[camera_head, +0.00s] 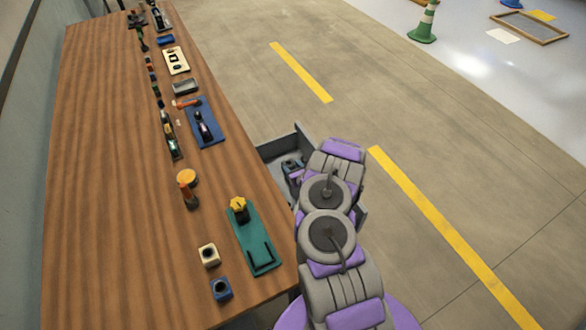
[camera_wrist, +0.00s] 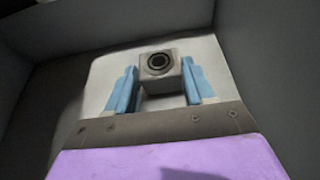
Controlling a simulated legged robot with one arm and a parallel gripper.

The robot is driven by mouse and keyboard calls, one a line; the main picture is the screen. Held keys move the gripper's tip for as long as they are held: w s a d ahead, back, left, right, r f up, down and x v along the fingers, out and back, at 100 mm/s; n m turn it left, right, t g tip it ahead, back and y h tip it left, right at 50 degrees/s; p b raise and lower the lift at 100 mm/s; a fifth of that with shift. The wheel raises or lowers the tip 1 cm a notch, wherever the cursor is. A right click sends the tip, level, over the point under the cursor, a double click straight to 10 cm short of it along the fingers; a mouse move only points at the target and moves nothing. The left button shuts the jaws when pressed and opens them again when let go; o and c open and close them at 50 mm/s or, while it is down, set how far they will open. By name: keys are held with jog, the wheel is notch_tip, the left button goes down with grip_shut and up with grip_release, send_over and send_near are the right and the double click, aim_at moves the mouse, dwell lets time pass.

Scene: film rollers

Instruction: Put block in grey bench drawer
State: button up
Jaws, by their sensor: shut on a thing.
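A pale grey block (camera_wrist: 158,76) with a dark round hole sits between the two blue fingers of my gripper (camera_wrist: 160,84) in the wrist view. My gripper is shut on it. Grey walls surround the gripper and block in that view. In the head view, the open grey drawer (camera_head: 278,147) sticks out from the right side of the wooden bench. My arm reaches over the drawer and hides much of it. A small dark blue shape shows inside the drawer beside my arm; I cannot tell what it is. The held block cannot be made out in the head view.
On the wooden bench (camera_head: 100,150) stand a cream block (camera_head: 209,255), a blue block (camera_head: 221,289), a green fixture (camera_head: 254,245), an orange-handled tool (camera_head: 188,188) and a blue plate (camera_head: 204,125).

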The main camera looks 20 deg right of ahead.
jog(key=shift+a+r, duration=0.1)
jog(key=shift+a, duration=0.45)
jog(key=o, duration=1)
jog(key=shift+d, duration=0.25)
jog(key=o, duration=0.4)
jog(key=shift+d+f, duration=0.25)
jog(key=shift+d, duration=0.4)
jog(key=shift+a+r, duration=0.2)
jog(key=shift+a, duration=0.3)
jog(key=shift+s+a+r, duration=0.1)
jog(key=shift+a+r, duration=0.05)
jog(key=shift+r, duration=0.05)
jog(key=p+v, duration=0.1)
jog(key=v, duration=0.2)
jog(key=p+v, duration=0.1)
jog(key=v, duration=0.3)
jog(key=p+v, duration=0.2)
jog(key=v, duration=0.2)
jog(key=shift+d, duration=0.3)
jog(key=shift+s+a, duration=0.15)
jog(key=shift+s, duration=0.2)
